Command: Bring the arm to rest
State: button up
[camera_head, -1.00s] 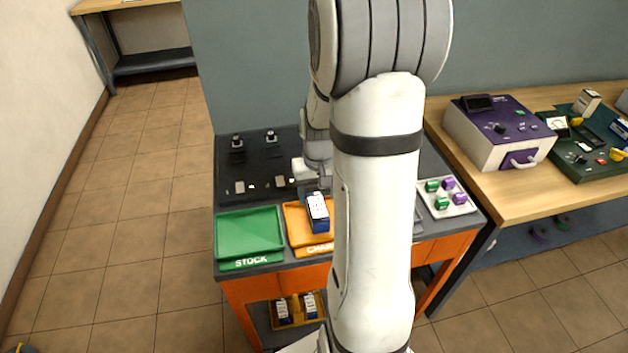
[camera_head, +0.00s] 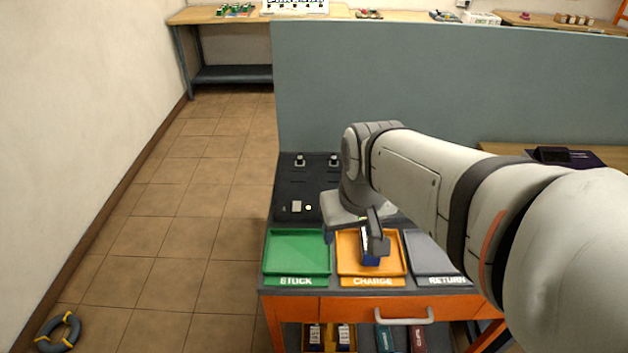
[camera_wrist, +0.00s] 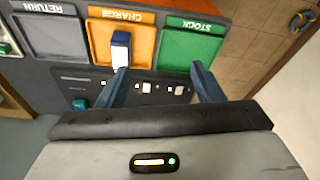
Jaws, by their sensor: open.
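My arm reaches in from the right in the head view. My gripper (camera_head: 354,239) hangs above the front of the workbench, near the orange CHARGE tray (camera_head: 345,262). In the wrist view my gripper (camera_wrist: 161,78) has its two blue fingers wide apart with nothing between them. A dark blue block with a white face (camera_wrist: 120,51) is in the CHARGE tray, beyond the left finger in that view. In the head view the same block (camera_head: 370,260) is partly hidden by a finger.
The green STOCK tray (camera_head: 297,252) and the grey RETURN tray (camera_head: 428,258) flank the CHARGE tray. A black panel (camera_head: 296,185) lies behind them. A grey partition (camera_head: 450,85) stands behind the bench. Open floor (camera_head: 170,230) lies to the left, with a ring-shaped object (camera_head: 57,333).

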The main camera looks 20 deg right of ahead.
jog(key=shift+s+a+r, duration=0.2)
jog(key=shift+s+a, duration=0.8)
jog(key=shift+a, duration=0.15)
dwell(0.5)
